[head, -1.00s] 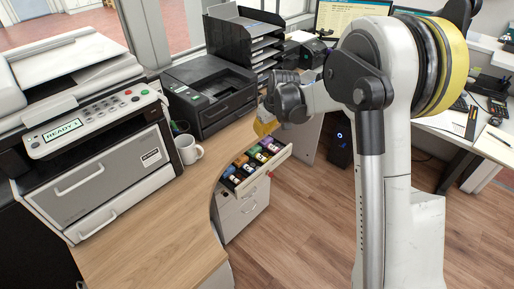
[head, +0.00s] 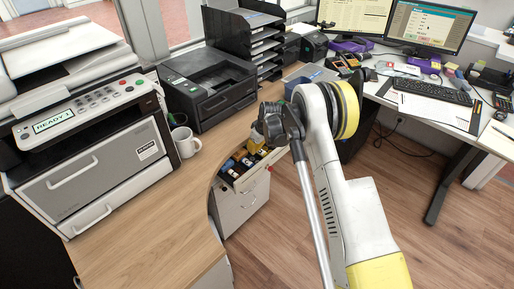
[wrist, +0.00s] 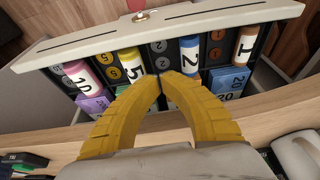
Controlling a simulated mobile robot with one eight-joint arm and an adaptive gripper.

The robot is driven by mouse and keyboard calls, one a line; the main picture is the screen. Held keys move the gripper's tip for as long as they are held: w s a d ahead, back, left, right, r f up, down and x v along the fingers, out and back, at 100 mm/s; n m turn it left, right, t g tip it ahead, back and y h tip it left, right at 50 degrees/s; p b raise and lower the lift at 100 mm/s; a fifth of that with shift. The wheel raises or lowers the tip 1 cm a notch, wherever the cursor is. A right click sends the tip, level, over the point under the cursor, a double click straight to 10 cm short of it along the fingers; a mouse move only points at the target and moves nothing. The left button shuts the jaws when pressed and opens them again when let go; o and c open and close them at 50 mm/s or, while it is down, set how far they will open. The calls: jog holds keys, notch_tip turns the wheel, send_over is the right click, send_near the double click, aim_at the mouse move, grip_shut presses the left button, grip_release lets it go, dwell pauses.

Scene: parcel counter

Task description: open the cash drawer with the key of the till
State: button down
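The cash drawer (head: 233,182) stands pulled out from under the wooden counter. In the wrist view its pale front edge (wrist: 215,22) runs across the top, and its compartments hold coin rolls such as a pink one (wrist: 80,79) and a blue one (wrist: 190,55), with banknotes (wrist: 229,84). A small key, red and brass (wrist: 139,14), sits at the drawer front. My gripper (wrist: 160,76) is above the drawer's inside, its yellow fingertips together with no object seen between them, apart from the key. In the head view my arm hides part of the drawer.
A large printer (head: 100,175) and a white mug (head: 186,142) stand on the counter (head: 150,225), left of the drawer. A black printer (head: 208,90) and a tray rack (head: 245,38) stand behind. Wooden floor (head: 290,240) is open in front.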

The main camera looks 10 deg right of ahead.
aim_at(253, 157)
notch_tip(253, 157, down, 3)
jog(key=shift+f+b, duration=0.1)
jog(key=shift+b, duration=0.65)
jog(key=shift+s+d+r+b, duration=0.15)
jog(key=shift+s+d+b, duration=0.1)
jog(key=shift+s+d, duration=0.3)
jog(key=shift+s+d+r+b, duration=0.15)
jog(key=shift+s+d+b, duration=0.15)
jog(key=shift+s, duration=0.4)
jog(key=shift+r, duration=0.1)
jog(key=shift+s+d, duration=0.1)
